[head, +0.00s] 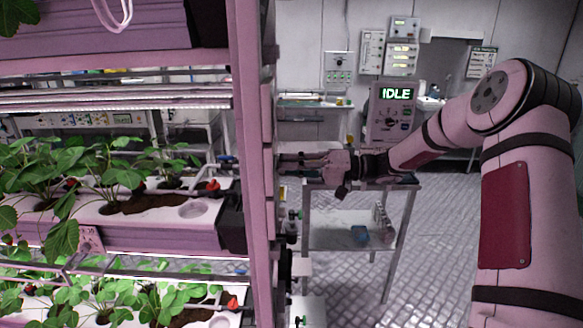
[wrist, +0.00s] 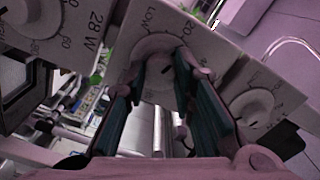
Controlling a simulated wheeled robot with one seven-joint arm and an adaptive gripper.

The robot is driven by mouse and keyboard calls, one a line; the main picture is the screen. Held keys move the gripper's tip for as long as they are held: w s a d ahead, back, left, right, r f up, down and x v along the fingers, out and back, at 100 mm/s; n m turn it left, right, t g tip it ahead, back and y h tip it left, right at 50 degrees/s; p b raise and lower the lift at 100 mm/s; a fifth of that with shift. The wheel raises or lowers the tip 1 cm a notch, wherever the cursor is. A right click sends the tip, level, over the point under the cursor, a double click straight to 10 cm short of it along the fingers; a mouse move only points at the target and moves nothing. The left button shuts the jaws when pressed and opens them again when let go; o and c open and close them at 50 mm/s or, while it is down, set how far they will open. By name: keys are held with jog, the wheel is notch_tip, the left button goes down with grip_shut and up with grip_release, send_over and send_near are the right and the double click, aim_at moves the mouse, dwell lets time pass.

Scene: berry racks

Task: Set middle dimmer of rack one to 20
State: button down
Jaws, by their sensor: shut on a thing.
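In the wrist view, a round white dimmer knob (wrist: 155,47) sits on a pale panel marked LOW and 20. My gripper (wrist: 162,68) has its two dark-padded fingers on either side of this knob and is shut on it. A short dark mark shows on the knob's face; the exact setting cannot be read. In the head view, my gripper (head: 297,161) reaches left to the side of the rack post (head: 251,150). The knob itself is hidden there.
Another dial (wrist: 252,106) is at the right in the wrist view. Planted troughs (head: 150,235) fill the rack at left. A metal cart (head: 345,238) and a unit reading IDLE (head: 396,95) stand behind my arm.

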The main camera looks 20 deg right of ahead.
jog(key=shift+n, duration=0.7)
jog(key=c, duration=1.3)
grip_release()
jog(key=shift+d, duration=0.15)
jog(key=v, duration=1.1)
jog(key=shift+s+d, duration=0.15)
jog(key=shift+d, duration=0.2)
